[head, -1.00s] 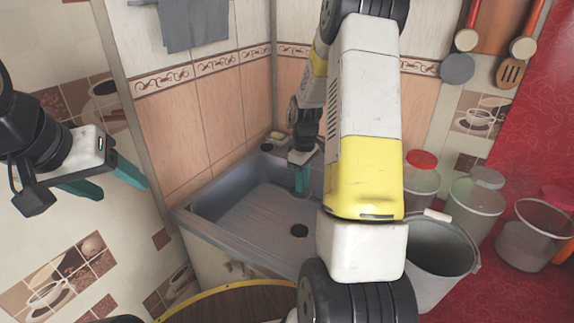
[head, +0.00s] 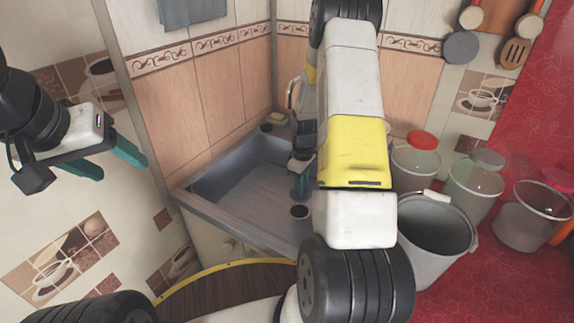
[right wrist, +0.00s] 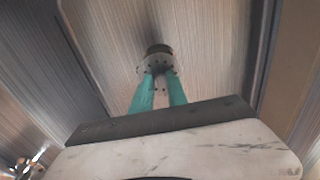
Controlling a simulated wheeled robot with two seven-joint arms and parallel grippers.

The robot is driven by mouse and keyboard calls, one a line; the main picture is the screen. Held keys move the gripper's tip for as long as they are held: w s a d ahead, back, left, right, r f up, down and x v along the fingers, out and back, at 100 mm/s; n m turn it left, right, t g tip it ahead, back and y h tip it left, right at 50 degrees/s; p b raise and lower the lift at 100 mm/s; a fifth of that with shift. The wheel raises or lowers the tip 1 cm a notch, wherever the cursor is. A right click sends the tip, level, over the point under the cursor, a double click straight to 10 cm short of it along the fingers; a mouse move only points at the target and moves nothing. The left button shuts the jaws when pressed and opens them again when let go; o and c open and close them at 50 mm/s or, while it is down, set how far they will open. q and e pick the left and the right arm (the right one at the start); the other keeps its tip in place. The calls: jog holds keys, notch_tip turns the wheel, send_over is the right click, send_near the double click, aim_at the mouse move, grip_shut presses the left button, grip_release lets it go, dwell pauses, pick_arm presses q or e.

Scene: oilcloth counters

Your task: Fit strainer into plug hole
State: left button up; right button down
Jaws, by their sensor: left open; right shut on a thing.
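The grey sink (head: 222,210) stands in the corner, with the dark round plug hole (head: 300,212) in its floor. My right gripper (head: 300,194) is over the sink, its teal fingers pointing down close to the hole. In the right wrist view its fingers (right wrist: 160,90) are shut on the small grey perforated strainer (right wrist: 158,65). The dark plug hole (right wrist: 158,49) shows just behind the strainer and is partly covered by it. I cannot tell whether they touch. My left gripper (head: 108,160) is open and empty, left of the sink.
A grey bucket (head: 425,268) and several clear tubs with lids, one with a red lid (head: 421,140), stand right of the sink on the red patterned surface (head: 480,270). Tiled walls close off the back and left. A round wooden top (head: 215,288) lies in front.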

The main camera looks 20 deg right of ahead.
aim_at(301, 199)
jog(key=shift+f, duration=3.1)
jog(key=shift+f, duration=0.8)
jog(key=c, duration=1.2)
grip_release()
jog(key=shift+c, duration=0.2)
jog(key=shift+r, duration=4)
